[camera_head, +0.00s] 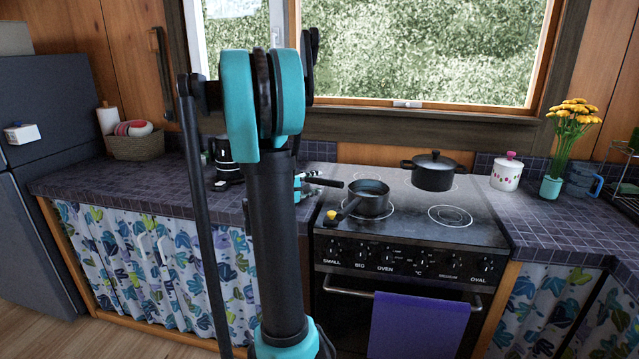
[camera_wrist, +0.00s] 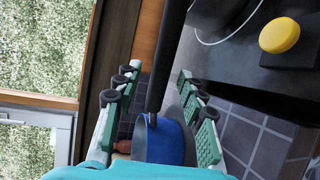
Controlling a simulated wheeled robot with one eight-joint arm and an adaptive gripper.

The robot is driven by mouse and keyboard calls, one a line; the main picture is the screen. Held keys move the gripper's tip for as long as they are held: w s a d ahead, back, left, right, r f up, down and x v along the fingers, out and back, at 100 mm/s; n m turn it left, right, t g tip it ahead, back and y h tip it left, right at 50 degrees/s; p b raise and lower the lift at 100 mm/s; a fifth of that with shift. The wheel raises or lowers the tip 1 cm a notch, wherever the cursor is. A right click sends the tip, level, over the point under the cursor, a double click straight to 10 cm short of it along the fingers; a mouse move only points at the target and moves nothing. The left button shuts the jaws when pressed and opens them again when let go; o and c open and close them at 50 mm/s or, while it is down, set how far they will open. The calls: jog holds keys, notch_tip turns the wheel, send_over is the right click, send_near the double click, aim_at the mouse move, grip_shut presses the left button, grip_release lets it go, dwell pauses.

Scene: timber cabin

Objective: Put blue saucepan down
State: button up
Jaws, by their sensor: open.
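The blue saucepan (camera_wrist: 170,143) shows in the wrist view, low between my gripper's fingers, with its black handle (camera_wrist: 172,50) running up past the fingertips. My gripper (camera_wrist: 157,82) is open, with one green-padded finger on each side and gaps beside the handle. In the head view my arm hides the pan body. The handle (camera_head: 326,182) sticks out to the right of my arm, towards the stove. My gripper (camera_head: 304,183) is mostly hidden there too. The pan appears to be over the tiled counter left of the stove. I cannot tell whether its base touches the counter.
The stove (camera_head: 405,225) holds a dark saucepan (camera_head: 370,203) and a lidded black pot (camera_head: 434,176). A yellow round item (camera_head: 332,214) is at its front left corner. A black appliance (camera_head: 227,160) stands on the left counter (camera_head: 115,183). The front right burner is clear.

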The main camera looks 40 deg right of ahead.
jog(key=v, duration=0.9)
jog(key=s+a+f+m+y, duration=0.1)
jog(key=s+a+f+y, duration=0.4)
jog(key=a, duration=0.5)
jog(key=s+a+f+m+y, duration=0.2)
jog(key=s+a+f+y, duration=0.3)
jog(key=a+f, duration=0.3)
jog(key=s+a+f+m+y, duration=0.1)
jog(key=s+a+f+y, duration=0.4)
jog(key=a, duration=0.7)
jog(key=shift+s+a+f, duration=0.3)
jog(key=shift+s+f, duration=0.4)
jog(key=shift+f, duration=0.2)
